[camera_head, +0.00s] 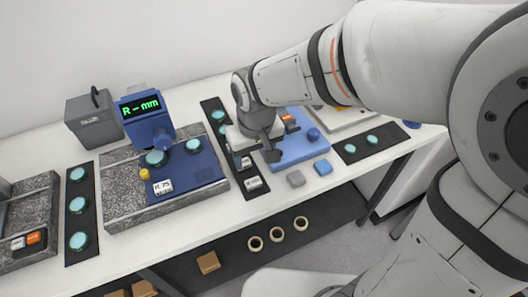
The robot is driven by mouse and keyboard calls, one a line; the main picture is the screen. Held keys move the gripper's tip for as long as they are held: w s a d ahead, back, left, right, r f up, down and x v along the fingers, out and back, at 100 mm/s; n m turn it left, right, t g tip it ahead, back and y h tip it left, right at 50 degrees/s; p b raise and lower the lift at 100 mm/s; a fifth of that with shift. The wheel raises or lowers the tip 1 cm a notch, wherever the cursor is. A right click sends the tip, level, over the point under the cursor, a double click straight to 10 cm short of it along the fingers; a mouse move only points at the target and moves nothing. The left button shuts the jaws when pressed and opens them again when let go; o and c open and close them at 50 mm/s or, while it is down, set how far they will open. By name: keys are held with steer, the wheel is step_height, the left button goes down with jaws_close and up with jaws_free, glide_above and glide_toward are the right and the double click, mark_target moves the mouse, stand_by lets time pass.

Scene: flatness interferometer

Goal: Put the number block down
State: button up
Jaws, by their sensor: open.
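My gripper (271,151) is at the end of my arm, pointing down over the left edge of the blue tray and the dark strip beside it. Its jaws are open, and nothing can be made out between them. White blocks with dark markings lie on the dark strip: one (254,183) sits near its front end and another (246,162) lies just behind it, close to the gripper. A white block marked "R 75" (163,187) lies on the dark blue plate of the granite base. Which one is the number block I cannot tell. The gripper hides part of the strip and tray.
A granite base (118,215) carries a blue instrument with a green "R-mm" display (140,106). The blue tray (300,155) holds a blue knob (313,134). Teal discs (77,205) sit on dark strips.

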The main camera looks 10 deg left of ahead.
steer(key=s+d+r+m, duration=0.2)
steer(key=d, duration=0.5)
steer(key=s+d+r+m+t, duration=0.1)
steer(key=s+d+r+m, duration=0.1)
steer(key=d, duration=0.6)
steer(key=s+d+r+m, duration=0.2)
steer(key=d, duration=0.5)
steer(key=shift+s+d+t+h, duration=0.2)
steer(key=shift+s+t+h, duration=0.05)
steer(key=shift+t+h, duration=0.15)
